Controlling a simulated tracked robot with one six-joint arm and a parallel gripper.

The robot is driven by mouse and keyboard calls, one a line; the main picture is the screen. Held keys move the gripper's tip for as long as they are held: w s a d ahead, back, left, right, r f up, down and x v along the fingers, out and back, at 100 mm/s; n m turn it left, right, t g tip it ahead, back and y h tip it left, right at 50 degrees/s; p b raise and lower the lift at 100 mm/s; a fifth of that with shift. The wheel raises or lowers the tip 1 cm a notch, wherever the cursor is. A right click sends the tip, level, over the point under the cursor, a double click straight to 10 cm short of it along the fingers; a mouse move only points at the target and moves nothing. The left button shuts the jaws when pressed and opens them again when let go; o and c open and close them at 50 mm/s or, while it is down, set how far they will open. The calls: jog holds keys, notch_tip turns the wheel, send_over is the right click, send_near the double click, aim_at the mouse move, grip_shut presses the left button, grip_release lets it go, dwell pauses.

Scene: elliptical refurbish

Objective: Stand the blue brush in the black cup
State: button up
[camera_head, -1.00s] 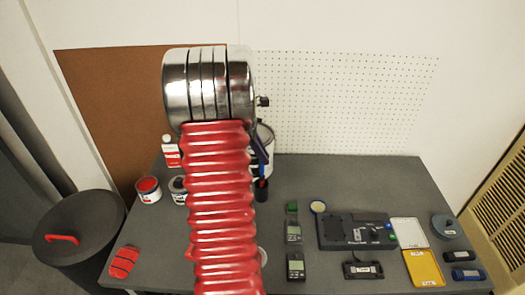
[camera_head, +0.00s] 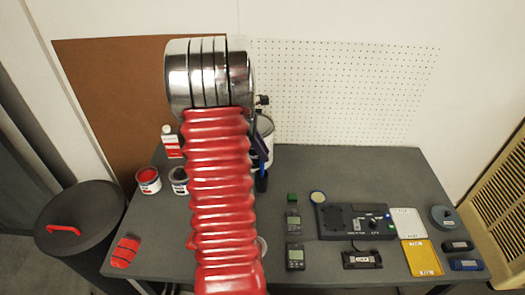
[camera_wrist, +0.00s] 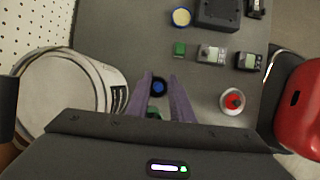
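The black cup (camera_wrist: 158,96) shows in the wrist view as a dark ring between my fingers, with a round blue shape, apparently the blue brush (camera_wrist: 158,87), inside its outline. How deep the brush sits cannot be told. In the head view the black cup (camera_head: 262,184) stands on the table just right of my red arm sleeve. My gripper (camera_wrist: 160,78) has two purple fingers spread apart on either side of the cup's outline, with no visible grip on the brush. A small green patch shows between the finger bases. In the head view my arm hides most of the gripper.
A large white bucket (camera_wrist: 72,88) stands close beside the gripper. A red paint can (camera_head: 148,180) and a grey can (camera_head: 179,180) stand left of my arm. Meters (camera_head: 294,256), a black device (camera_head: 355,221) and a yellow tray (camera_head: 421,257) lie at right. Bare table lies between.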

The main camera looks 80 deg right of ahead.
jog(key=o, duration=0.3)
jog(key=shift+o, duration=0.2)
jog(key=shift+r, duration=0.1)
jog(key=v, duration=1.3)
jog(key=shift+w+r, duration=0.25)
dwell(1.0)
